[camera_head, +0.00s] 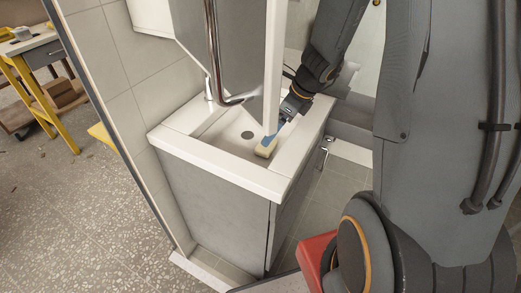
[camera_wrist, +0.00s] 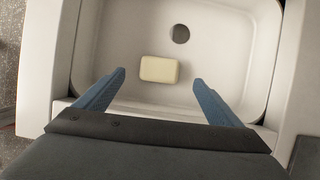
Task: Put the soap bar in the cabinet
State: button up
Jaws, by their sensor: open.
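The soap bar (camera_wrist: 159,69) is a small pale yellow block lying on the floor of the white sink basin (camera_wrist: 115,40), near the drain hole. In the head view the soap (camera_head: 265,149) shows low in the basin, partly hidden by a fingertip. My gripper (camera_wrist: 160,86) is open, with its blue fingers apart on either side of the soap's near edge. It also shows over the sink in the head view (camera_head: 271,139). I cannot tell whether the fingers touch the soap. A mirror-fronted cabinet (camera_head: 235,45) with an open door hangs above the sink.
A grey vanity (camera_head: 215,210) stands under the sink, with a handle (camera_head: 325,146) on its right side. A yellow-legged table (camera_head: 30,60) stands at the far left on open floor.

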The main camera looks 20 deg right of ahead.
jog(key=x, duration=0.3)
jog(key=b+x, duration=0.1)
jog(key=x, duration=0.3)
jog(key=shift+s+d+f+b, duration=0.1)
jog(key=shift+s+f+b, duration=0.1)
jog(key=shift+f+b, duration=0.1)
jog(key=c, duration=1.3)
